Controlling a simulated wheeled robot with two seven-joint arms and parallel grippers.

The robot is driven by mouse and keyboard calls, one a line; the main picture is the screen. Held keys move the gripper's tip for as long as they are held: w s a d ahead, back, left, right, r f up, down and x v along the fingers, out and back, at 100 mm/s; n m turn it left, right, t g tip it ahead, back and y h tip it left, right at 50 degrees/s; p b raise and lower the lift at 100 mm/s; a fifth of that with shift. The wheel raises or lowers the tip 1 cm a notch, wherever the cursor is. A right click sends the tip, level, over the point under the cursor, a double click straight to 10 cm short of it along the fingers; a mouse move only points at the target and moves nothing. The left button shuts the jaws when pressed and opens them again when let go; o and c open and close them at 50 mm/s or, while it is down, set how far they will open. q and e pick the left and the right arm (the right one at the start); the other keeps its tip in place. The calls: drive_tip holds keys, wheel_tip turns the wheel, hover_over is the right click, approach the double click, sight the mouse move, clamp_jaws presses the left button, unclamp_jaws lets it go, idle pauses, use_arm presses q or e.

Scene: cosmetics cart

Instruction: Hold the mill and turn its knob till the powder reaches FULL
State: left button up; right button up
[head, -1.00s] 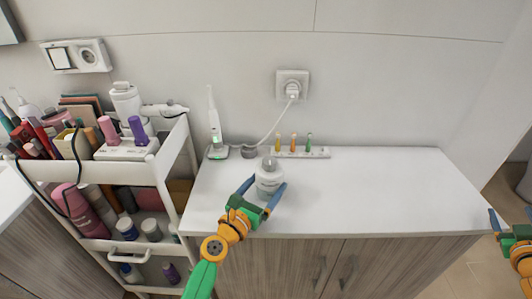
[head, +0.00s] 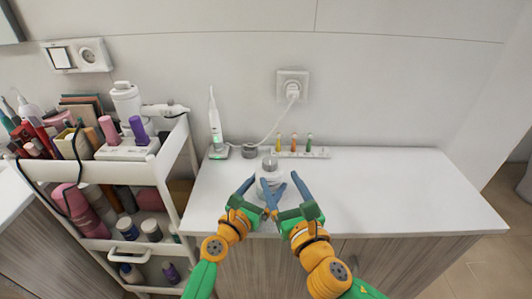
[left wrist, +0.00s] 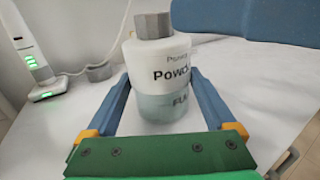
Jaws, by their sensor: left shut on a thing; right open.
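The mill (head: 271,193) stands upright on the white counter, with a grey faceted knob (head: 269,163) on top. My left gripper (head: 262,187) is shut around the mill's body, one finger on each side (left wrist: 165,100). My right gripper (head: 281,181) is open at the mill's right front, its fingers spread and apart from the knob. A blue finger of it (left wrist: 260,18) crosses the wrist view's upper right.
A charging toothbrush (head: 215,125), a small grey round piece (head: 249,151) and a rack of coloured vials (head: 295,152) stand behind the mill. A cord runs to the wall socket (head: 293,85). A loaded cart (head: 95,172) stands left. The counter's right side (head: 405,190) is clear.

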sight(268, 157)
drive_tip(key=x, duration=1.1)
drive_tip(key=shift+w+a+f, duration=0.1)
drive_tip(key=shift+w, duration=0.25)
clamp_jaws()
